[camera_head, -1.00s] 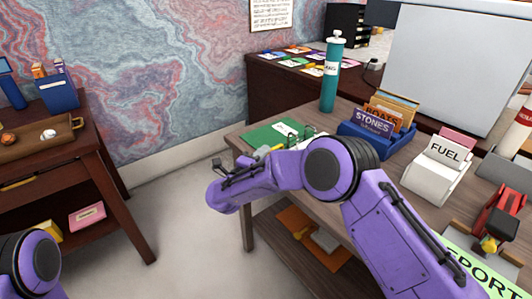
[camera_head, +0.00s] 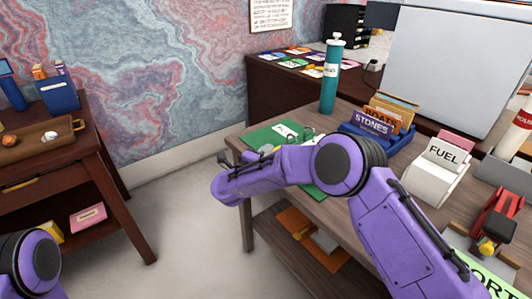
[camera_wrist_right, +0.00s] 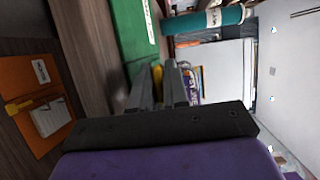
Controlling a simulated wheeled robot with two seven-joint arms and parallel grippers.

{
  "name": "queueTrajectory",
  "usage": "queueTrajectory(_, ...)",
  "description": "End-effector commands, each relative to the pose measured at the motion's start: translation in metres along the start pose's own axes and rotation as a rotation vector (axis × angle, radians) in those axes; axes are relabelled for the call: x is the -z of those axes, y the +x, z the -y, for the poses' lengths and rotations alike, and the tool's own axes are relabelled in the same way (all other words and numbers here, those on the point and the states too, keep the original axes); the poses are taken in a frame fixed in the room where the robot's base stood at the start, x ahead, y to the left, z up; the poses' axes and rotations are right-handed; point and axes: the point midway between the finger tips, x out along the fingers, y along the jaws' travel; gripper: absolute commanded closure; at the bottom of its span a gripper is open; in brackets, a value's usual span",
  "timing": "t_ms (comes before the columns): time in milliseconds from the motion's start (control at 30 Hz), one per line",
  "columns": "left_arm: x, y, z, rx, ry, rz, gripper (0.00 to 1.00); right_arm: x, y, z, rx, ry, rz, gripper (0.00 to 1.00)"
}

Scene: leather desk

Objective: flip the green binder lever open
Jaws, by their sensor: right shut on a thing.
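The green binder (camera_head: 265,137) lies open on the near left end of the wooden desk, with a white label and metal rings; it also shows in the right wrist view (camera_wrist_right: 130,35). My right gripper (camera_head: 266,150) is low over the binder, partly hidden behind my purple forearm. In the right wrist view its two grey fingers (camera_wrist_right: 164,72) close around a small yellow piece (camera_wrist_right: 157,74), which looks like the binder's lever. The fingers hide most of it, so its exact angle cannot be told. My left gripper is outside the views.
A teal bottle (camera_head: 329,80), a blue card holder (camera_head: 374,137) and a white FUEL box (camera_head: 436,172) stand to the right of the binder. An orange binder (camera_head: 297,220) lies on the shelf below. Open floor lies left of the desk.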

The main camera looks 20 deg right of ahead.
Motion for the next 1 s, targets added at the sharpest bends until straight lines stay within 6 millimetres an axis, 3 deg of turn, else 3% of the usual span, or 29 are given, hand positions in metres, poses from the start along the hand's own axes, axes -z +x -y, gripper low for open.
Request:
queueTrajectory(500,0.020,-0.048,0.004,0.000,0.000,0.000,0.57,0.005,0.011,0.033,-0.395,0.166,-0.002,1.00)
queueTrajectory(1000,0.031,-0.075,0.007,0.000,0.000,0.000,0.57,0.011,0.025,0.045,-0.692,0.287,0.000,1.00)
